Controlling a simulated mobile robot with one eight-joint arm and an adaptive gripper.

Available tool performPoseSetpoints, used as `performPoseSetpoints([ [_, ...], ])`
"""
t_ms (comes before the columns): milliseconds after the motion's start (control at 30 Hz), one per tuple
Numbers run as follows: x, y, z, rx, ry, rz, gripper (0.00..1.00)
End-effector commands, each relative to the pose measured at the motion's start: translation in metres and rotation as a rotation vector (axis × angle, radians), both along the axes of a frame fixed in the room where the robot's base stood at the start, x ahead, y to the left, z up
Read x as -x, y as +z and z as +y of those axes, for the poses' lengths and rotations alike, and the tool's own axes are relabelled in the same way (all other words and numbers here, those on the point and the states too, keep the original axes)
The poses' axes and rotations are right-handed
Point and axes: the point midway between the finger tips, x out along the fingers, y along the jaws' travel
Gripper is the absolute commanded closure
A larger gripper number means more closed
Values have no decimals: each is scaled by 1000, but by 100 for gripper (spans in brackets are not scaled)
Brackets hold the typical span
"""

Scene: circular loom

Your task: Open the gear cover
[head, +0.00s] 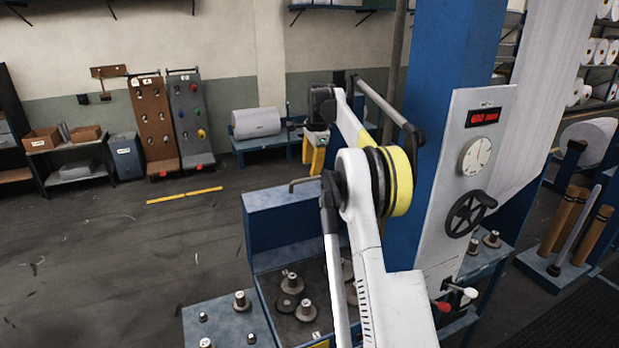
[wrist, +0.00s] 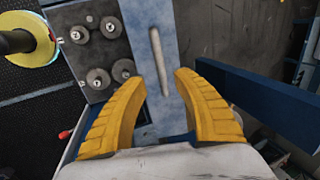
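A blue panel (head: 287,222) stands behind the exposed gears (head: 293,284), with a bent grey bar handle (head: 303,182) at its top edge. I take it for the gear cover. In the wrist view the panel's pale blue face (wrist: 135,15) carries the long grey handle (wrist: 158,60), with the gears (wrist: 97,78) to its left. My gripper (wrist: 161,77) is open, its two yellow fingers spread on either side of the handle's lower end, with nothing between them that I can see gripped. In the head view the gripper (head: 314,156) is above the handle, partly behind my arm.
A blue column with a grey control panel (head: 468,200), red display and black handwheel (head: 468,213) stands right of my arm. Small weights (head: 241,301) sit on the blue bench at front. Open floor (head: 110,250) lies left. A dark blue beam (wrist: 265,100) is right in the wrist view.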

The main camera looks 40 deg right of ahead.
Motion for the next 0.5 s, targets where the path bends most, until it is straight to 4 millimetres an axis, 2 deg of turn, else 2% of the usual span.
performPoseSetpoints([
  [100, 7, 24, 1, 0, 0, 0, 64],
  [200, 11, 38, 2, 0, 0, 0, 64],
  [333, 14, 47, 3, 0, 0, 0, 64],
  [500, 14, 50, 3, 0, 0, 0, 64],
])
